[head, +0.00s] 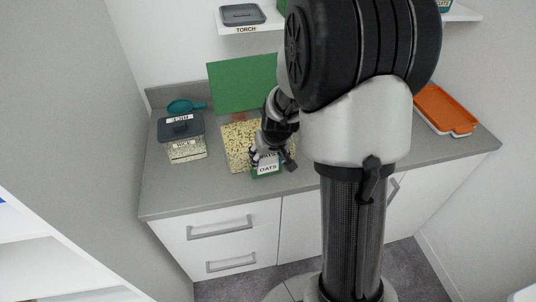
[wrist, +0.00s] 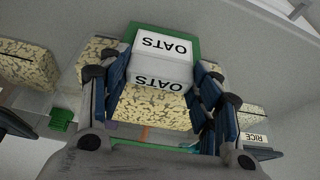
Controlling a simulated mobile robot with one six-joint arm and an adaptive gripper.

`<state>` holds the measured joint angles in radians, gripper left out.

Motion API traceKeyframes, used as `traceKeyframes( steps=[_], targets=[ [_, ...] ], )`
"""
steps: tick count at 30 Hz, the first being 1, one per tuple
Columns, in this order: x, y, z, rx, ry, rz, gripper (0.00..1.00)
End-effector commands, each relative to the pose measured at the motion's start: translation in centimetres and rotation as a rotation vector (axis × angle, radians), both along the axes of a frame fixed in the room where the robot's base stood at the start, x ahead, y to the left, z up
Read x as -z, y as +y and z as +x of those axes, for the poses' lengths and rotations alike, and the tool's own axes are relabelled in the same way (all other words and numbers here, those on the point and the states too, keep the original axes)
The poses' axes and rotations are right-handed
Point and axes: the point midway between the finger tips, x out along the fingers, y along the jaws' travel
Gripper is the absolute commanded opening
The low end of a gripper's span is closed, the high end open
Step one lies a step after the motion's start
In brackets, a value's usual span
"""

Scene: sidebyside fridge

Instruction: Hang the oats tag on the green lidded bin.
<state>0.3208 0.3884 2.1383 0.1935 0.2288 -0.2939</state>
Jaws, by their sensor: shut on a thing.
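The green lidded bin stands on the counter with its green lid (head: 240,85) raised and pale flaky contents in its clear body (head: 237,145). My gripper (head: 270,157) is at the bin's front right. It is shut on the oats tag (head: 267,168), a white piece lettered OATS on two faces. In the wrist view the tag (wrist: 160,62) sits between my blue-padded fingers (wrist: 160,90), with green edging (wrist: 194,48) around it. The bin's contents show behind it. I cannot tell whether the tag touches the bin.
A grey-lidded bin (head: 181,127) labelled RICE stands at the left, with a teal scoop (head: 186,106) behind it. An orange tray (head: 445,108) lies at the right. A shelf (head: 262,27) above holds a grey item (head: 242,14) over a TORCH label. The counter's left front is clear.

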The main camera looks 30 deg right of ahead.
Motion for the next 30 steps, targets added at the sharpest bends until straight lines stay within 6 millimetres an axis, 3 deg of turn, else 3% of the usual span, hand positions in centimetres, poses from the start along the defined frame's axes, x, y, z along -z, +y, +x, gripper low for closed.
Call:
traceKeyframes(
  steps=[9, 10, 20, 30],
  targets=[
    [0.35, 0.0, 0.02, 0.001, 0.0, 0.0, 0.41],
    [0.29, 0.0, 0.02, 0.001, -0.001, 0.0, 0.6],
    [0.29, 0.0, 0.01, 0.001, 0.0, 0.0, 0.81],
    [0.17, 0.0, -0.02, 0.0, -0.001, 0.0, 0.81]
  ],
)
